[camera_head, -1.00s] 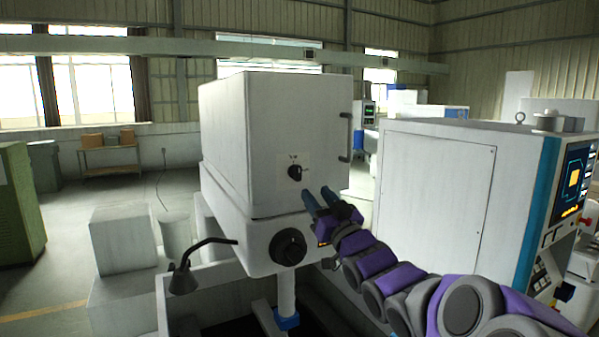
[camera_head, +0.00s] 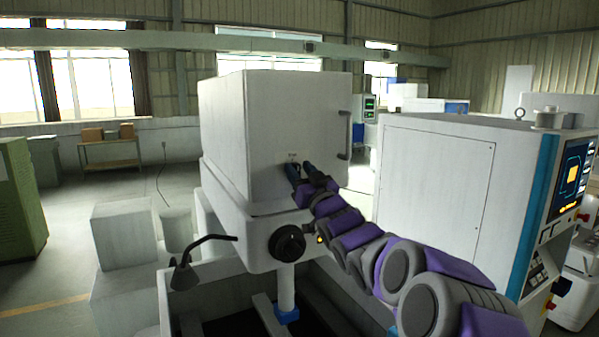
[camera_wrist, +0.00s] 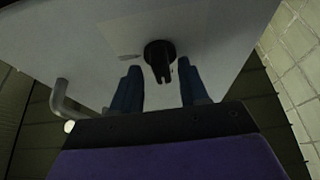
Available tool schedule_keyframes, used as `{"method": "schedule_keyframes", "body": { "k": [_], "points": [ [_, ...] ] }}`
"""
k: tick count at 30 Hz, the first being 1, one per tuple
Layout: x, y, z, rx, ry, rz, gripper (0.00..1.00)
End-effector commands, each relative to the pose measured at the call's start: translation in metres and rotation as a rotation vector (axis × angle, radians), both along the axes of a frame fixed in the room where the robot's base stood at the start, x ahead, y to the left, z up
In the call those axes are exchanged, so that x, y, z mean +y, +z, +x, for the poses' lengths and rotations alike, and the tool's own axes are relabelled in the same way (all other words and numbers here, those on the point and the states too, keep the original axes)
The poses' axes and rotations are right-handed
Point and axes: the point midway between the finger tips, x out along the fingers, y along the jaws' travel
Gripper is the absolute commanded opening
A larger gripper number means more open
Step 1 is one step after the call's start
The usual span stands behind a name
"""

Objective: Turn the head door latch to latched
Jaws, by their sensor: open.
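The head door latch is a small black knob on the front of the white machine head (camera_head: 300,120). In the wrist view the latch (camera_wrist: 160,58) lies between and beyond the fingers, with a gap on each side. In the head view my fingers hide it. My gripper (camera_head: 301,174) is at the door face, reaching in from the lower right. It also shows in the wrist view (camera_wrist: 160,92), open, with a blue finger on either side of the latch. Whether the fingertips touch the door is not clear.
A grey door handle (camera_head: 344,136) stands out at the door's right edge. A larger black knob (camera_head: 287,243) sits below the head. A lamp (camera_head: 185,275) juts out at lower left. A white cabinet with a screen (camera_head: 572,180) stands to the right.

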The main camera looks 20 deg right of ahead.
Motion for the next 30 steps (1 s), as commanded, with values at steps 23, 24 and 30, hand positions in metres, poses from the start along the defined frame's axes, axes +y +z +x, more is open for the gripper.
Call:
{"method": "schedule_keyframes", "body": {
  "k": [23, 24, 30],
  "points": [
    [0.0031, 0.0014, -0.0032, 0.000, 0.003, 0.059, 0.07],
    [0.0033, 0.0016, -0.0034, 0.000, 0.003, 0.079, 0.07],
    [0.0036, 0.0036, -0.0045, -0.001, 0.007, 0.219, 0.07]
  ]
}}
